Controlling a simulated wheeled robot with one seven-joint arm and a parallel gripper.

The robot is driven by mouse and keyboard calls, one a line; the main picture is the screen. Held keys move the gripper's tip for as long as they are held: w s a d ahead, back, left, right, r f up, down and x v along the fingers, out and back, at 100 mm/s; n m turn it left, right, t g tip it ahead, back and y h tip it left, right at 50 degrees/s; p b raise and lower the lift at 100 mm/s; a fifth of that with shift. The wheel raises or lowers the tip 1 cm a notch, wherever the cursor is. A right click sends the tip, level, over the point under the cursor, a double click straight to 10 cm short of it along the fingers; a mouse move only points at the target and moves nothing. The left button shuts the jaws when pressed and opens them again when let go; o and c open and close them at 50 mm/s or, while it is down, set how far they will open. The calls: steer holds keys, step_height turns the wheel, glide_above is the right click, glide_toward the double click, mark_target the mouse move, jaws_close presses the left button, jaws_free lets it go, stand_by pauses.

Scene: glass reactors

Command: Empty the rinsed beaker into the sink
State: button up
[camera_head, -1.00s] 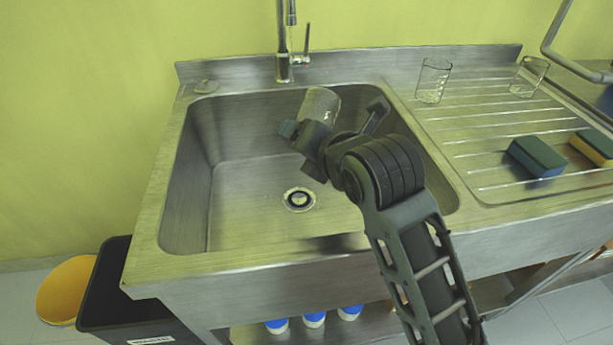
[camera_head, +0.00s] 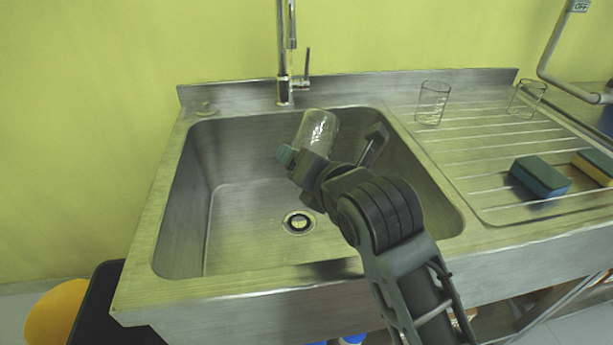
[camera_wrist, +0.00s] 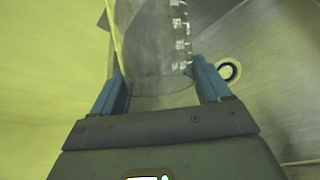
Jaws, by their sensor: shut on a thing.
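My gripper (camera_head: 300,158) is shut on a clear glass beaker (camera_head: 319,131) with blue finger pads. In the head view the beaker is over the sink basin (camera_head: 240,215), near its back wall, and looks tilted. In the wrist view the beaker (camera_wrist: 150,45) stands between the two blue fingers (camera_wrist: 165,90), with white markings on its side. I cannot tell how much liquid is in it. The sink drain (camera_head: 299,222) lies in the basin floor, nearer the front than the beaker, and also shows in the wrist view (camera_wrist: 229,71).
The faucet (camera_head: 285,60) rises behind the basin. Two glass beakers stand on the ribbed drainboard at right, one nearer (camera_head: 432,103) and one farther (camera_head: 526,99). A blue-topped sponge (camera_head: 540,177) and another sponge (camera_head: 594,166) lie there too. A black bin (camera_head: 92,305) stands at lower left.

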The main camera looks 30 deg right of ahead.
steer(key=m+g+y+p, duration=0.1)
steer(key=p, duration=0.1)
steer(key=w+d+m+g+y+p, duration=0.1)
steer(key=g+p, duration=0.1)
steer(key=p, duration=0.1)
steer(key=w+d+r+m+g+y+p, duration=0.1)
steer(key=g+y+p, duration=0.1)
steer(key=p, duration=0.1)
steer(key=shift+d, duration=0.1)
steer(key=shift+w+d+f+m+g+y+p, duration=0.2)
steer(key=shift+w+d+m+g+y+p, duration=0.35)
steer(key=shift+d+g+p, duration=0.15)
steer(key=shift+w+d+y+p, duration=0.15)
steer(key=shift+y+p, duration=0.1)
steer(key=shift+p, duration=0.3)
steer(key=shift+w+d+f+m+g+y+p, duration=0.15)
steer(key=shift+d+f+m+g+y+p, duration=0.1)
steer(key=shift+f+m+g+y, duration=0.25)
steer(key=shift+w+d+f+m+g+y+p, duration=0.2)
steer(key=shift+m+g+y, duration=0.15)
steer(key=shift+g+y, duration=0.35)
steer(key=w+d+f+m+g+y+b, duration=0.3)
steer(key=w+d+m+g+y+b, duration=0.1)
steer(key=b, duration=0.7)
steer(key=w+d+y, duration=0.1)
steer(key=d+y, duration=0.1)
steer(key=shift+y, duration=0.4)
